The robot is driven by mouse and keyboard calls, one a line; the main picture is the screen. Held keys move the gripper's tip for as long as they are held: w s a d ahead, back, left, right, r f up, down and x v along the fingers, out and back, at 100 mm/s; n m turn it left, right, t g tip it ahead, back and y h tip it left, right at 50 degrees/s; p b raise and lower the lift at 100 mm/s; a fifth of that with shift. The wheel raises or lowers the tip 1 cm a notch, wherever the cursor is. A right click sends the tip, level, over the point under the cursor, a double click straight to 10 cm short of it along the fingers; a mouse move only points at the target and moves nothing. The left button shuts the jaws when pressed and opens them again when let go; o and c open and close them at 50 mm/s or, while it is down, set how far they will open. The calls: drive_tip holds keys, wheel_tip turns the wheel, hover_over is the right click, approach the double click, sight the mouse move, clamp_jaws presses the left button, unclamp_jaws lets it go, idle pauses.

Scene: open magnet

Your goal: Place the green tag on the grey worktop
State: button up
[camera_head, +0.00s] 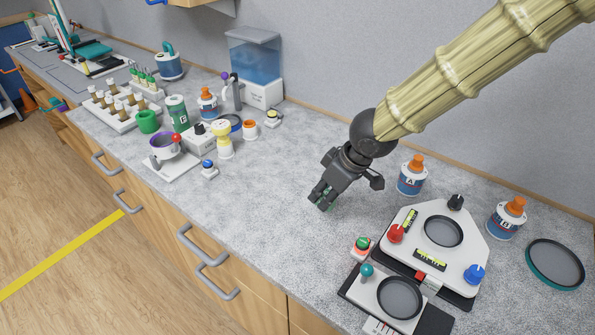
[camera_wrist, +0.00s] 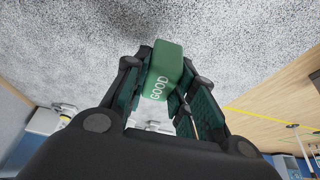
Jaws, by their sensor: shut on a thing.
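The green tag (camera_wrist: 165,65) is a small green block with the word "GOOD" on it in the wrist view. My gripper (camera_wrist: 160,95) is shut on it, with a finger on each side. In the head view my gripper (camera_head: 321,203) is over the middle of the grey worktop (camera_head: 270,215), and only a trace of green shows at its fingertips. The worktop is speckled grey. I cannot tell whether the tag touches it or hangs just above.
To the right are a white device (camera_head: 452,262) with knobs, bottle A (camera_head: 411,180), bottle B (camera_head: 505,222) and a round dish (camera_head: 556,265). Several bottles and racks crowd the left. Worktop around my gripper is clear.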

drive_tip(key=w+a+p, duration=0.1)
drive_tip(key=w, duration=0.2)
drive_tip(key=w+a+p, duration=0.1)
drive_tip(key=w+a, duration=0.1)
drive_tip(key=w, duration=0.1)
drive_tip(key=w+a+f+p, duration=0.1)
drive_tip(key=w+a, duration=0.1)
drive_tip(key=w, duration=0.1)
drive_tip(key=shift+w+a, duration=0.2)
drive_tip(key=shift+w, duration=0.1)
drive_tip(key=shift+w+f+p, duration=0.1)
drive_tip(key=shift+f+p, duration=0.4)
drive_tip(key=shift+f, duration=1.3)
drive_tip(key=shift+f, duration=0.1)
drive_tip(key=o, duration=1)
drive_tip(key=shift+o, duration=0.2)
drive_tip(key=b+v, duration=0.1)
drive_tip(key=v, duration=1.1)
